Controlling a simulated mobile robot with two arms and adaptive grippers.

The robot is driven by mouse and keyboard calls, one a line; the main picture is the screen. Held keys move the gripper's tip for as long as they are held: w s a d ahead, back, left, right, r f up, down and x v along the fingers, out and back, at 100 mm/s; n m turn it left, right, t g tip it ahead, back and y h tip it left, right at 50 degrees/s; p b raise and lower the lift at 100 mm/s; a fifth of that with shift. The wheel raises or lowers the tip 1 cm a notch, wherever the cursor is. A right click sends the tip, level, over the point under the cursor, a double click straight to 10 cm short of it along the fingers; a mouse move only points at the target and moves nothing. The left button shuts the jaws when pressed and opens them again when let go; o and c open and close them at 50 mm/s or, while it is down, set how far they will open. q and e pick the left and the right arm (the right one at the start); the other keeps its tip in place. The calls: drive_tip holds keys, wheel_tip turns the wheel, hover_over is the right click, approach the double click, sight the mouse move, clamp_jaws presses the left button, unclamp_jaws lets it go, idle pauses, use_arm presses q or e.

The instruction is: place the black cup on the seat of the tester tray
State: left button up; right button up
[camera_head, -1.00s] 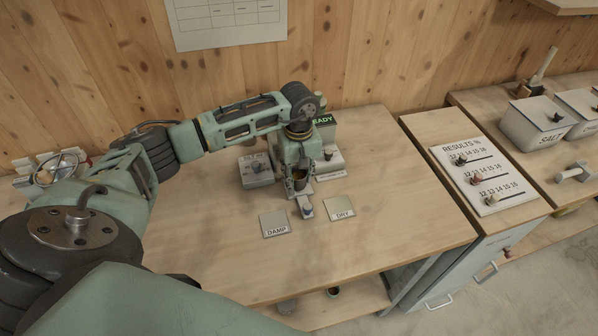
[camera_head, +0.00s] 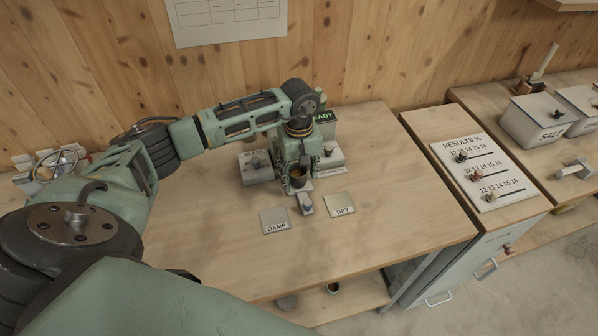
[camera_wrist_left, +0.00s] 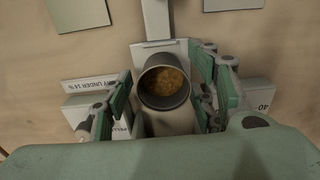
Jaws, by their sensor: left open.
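The black cup (camera_head: 298,179) stands at the inner end of the tester tray, with yellow-brown grain inside. It shows from above in the left wrist view (camera_wrist_left: 164,84). The tester tray (camera_head: 306,204) sticks out toward me from the tester; its pale strip also shows in the wrist view (camera_wrist_left: 155,20). My left gripper (camera_wrist_left: 160,98) is open, with one green finger on each side of the cup and gaps beside it. The cup's base and the seat under it are hidden, so their exact contact cannot be told. My right gripper is not in view.
The DAMP plate (camera_head: 275,221) and DRY plate (camera_head: 340,205) lie in front of the tester. A grey box with a knob (camera_head: 257,167) stands to its left. The RESULTS panel (camera_head: 484,176) and SALT bin (camera_head: 536,124) are at the right. The table front is clear.

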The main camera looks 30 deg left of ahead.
use_arm(q)
drive_tip(key=shift+w+r+b, duration=0.1)
drive_tip(key=shift+r+b, duration=0.2)
drive_tip(key=shift+r, duration=0.15)
wheel_tip(320, 180, up, 11)
drive_tip(key=b, duration=0.3)
drive_tip(key=shift+r, duration=0.15)
